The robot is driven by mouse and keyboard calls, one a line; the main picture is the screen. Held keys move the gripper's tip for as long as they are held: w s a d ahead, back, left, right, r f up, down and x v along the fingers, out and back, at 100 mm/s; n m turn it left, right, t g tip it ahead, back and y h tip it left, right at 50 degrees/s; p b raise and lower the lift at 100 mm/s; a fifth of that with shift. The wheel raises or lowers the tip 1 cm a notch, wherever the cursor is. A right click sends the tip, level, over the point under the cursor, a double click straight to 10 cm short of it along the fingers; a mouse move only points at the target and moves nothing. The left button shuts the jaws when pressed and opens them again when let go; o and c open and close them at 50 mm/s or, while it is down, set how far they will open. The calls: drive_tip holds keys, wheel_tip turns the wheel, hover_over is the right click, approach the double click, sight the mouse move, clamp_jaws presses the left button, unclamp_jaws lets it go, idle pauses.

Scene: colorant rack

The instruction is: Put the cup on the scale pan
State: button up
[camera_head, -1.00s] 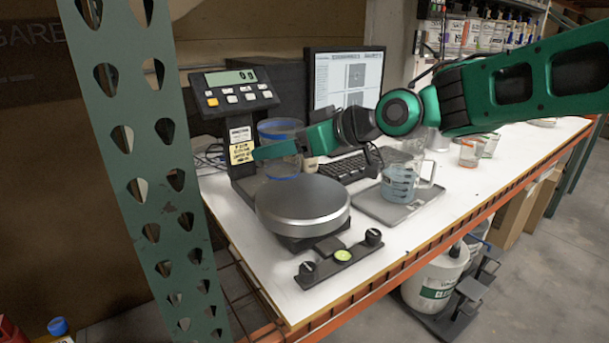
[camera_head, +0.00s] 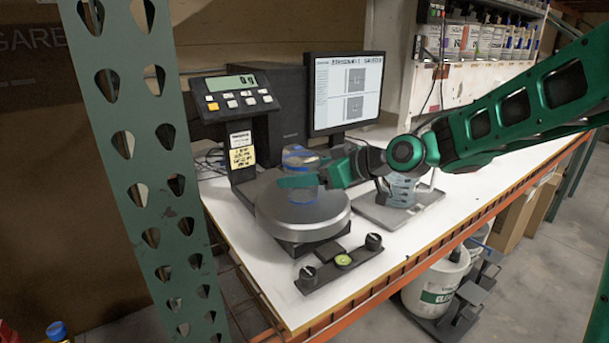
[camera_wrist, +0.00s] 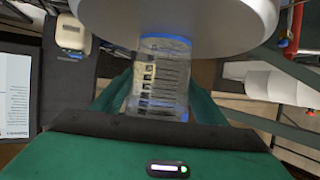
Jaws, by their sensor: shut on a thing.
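The cup (camera_head: 302,161) is clear with blue at its rim and base. In the head view it is over the back part of the round grey scale pan (camera_head: 300,217). My gripper (camera_head: 301,181) is shut around the cup's side, and a green finger hides part of it. The cup (camera_wrist: 160,82) sits between the fingers (camera_wrist: 160,97) in the wrist view, its blue end overlapping the pan (camera_wrist: 180,18). I cannot tell whether the cup touches the pan.
The scale's display post (camera_head: 240,103) stands behind the pan at left. A black levelling bar (camera_head: 340,262) lies in front. A measuring jug (camera_head: 401,190) on a grey tray (camera_head: 388,217) stands at right, near my wrist. A monitor (camera_head: 347,92) is behind. A green perforated upright (camera_head: 145,170) is at left.

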drive_tip(key=o, duration=1)
drive_tip(key=shift+f, duration=0.1)
drive_tip(key=v, duration=1.2)
